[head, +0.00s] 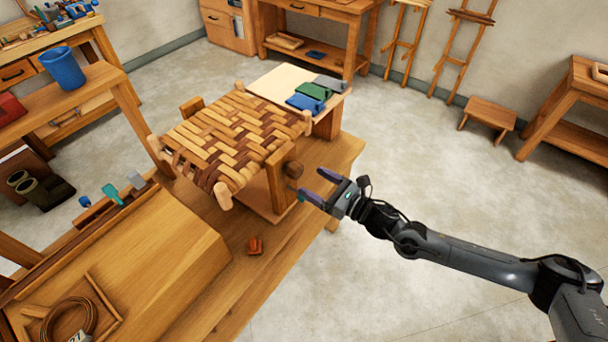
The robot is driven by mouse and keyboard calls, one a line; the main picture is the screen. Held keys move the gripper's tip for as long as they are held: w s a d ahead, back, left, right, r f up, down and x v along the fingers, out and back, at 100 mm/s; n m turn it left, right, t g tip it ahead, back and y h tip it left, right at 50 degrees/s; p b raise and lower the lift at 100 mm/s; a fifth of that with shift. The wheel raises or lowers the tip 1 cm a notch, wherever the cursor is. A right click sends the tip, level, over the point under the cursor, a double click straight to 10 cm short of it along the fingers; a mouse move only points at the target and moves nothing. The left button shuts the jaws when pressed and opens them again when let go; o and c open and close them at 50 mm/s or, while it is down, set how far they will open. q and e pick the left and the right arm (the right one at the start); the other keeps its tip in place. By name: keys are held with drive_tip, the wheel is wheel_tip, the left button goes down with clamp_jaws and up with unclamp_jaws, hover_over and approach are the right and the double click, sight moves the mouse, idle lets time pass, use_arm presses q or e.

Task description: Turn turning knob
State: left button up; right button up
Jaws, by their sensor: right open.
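The turning knob (294,170) is a small dark-brown wooden piece on the right side of the wooden stand (277,185). The stand carries a seat woven from light and dark bark strips (232,138). My right gripper (313,184) is open, with its purple-padded fingers pointing left at the knob. In the picture the fingertips are just right of the knob, with a small gap and nothing between them. The exact depth between them is hard to tell. My left gripper is not in view.
The stand is on a wooden bench (335,165). A small red-brown object (255,246) lies near its front edge. Green and blue folded pieces (313,91) lie on a pale board behind the seat. A blue bucket (63,69) stands on the left.

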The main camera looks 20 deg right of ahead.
drive_tip(key=shift+v, duration=1.8)
